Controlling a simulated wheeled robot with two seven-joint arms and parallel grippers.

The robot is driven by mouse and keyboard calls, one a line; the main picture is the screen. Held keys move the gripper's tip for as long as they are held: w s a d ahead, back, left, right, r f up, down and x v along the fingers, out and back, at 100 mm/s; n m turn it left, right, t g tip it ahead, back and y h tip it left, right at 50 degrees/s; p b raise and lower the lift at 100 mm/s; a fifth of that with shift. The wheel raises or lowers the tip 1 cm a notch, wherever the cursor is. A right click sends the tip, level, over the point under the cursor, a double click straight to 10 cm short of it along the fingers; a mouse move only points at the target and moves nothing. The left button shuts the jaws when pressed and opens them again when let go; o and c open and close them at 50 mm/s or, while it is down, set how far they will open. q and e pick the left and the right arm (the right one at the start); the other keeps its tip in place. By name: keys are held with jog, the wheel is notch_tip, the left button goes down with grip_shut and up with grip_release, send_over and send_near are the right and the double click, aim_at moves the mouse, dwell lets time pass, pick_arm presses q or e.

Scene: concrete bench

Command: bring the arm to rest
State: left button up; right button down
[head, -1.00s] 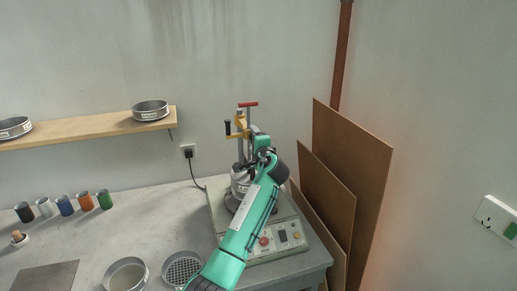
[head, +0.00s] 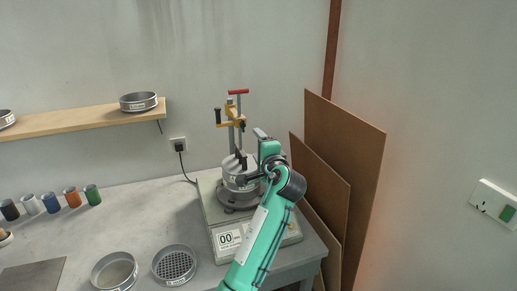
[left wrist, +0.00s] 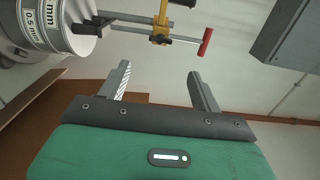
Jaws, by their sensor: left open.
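My left arm (head: 262,232) is green and reaches up from the bottom of the head view. Its gripper (head: 251,158) is open, just right of the stacked sieves (head: 238,172) on the sieve shaker (head: 222,222). In the left wrist view, the two fingers (left wrist: 160,82) stand wide apart with nothing between them. The sieve stack (left wrist: 50,28) shows at upper left there, apart from the fingers. The arm hides part of the shaker's front panel. My right gripper is not in view.
The shaker's yellow clamp (head: 232,115) with a red handle rises above the stack. Brown boards (head: 345,150) lean on the wall at right. Two loose sieves (head: 174,264) and several coloured cups (head: 72,197) stand on the bench (head: 140,215). A shelf (head: 80,120) hangs at left.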

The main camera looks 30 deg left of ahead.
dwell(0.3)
pick_arm(q)
jog(key=s+d+f+n+g+h, duration=0.2)
jog(key=s+d+f+h, duration=0.15)
jog(key=s+f, duration=0.75)
jog(key=s+d+f+n+g+h, duration=0.15)
jog(key=s+f+h, duration=0.4)
jog(key=f, duration=0.95)
jog(key=s+d+f+n+g+h, duration=0.15)
jog(key=s+d+f, duration=0.25)
jog(key=s, duration=0.9)
jog(key=s+d+f+n+g+h, duration=0.1)
jog(key=s+d+f+g+h, duration=0.3)
jog(key=s, duration=0.8)
notch_tip(320, 180, down, 29)
jog(key=d, duration=0.1)
jog(key=s+a+f+g, duration=0.1)
jog(key=s+a+f, duration=0.2)
jog(key=s+f, duration=1.6)
notch_tip(320, 180, down, 2)
jog(key=shift+s+a+g+y, duration=0.15)
jog(key=shift+s+g+y, duration=0.25)
jog(key=shift+y, duration=0.05)
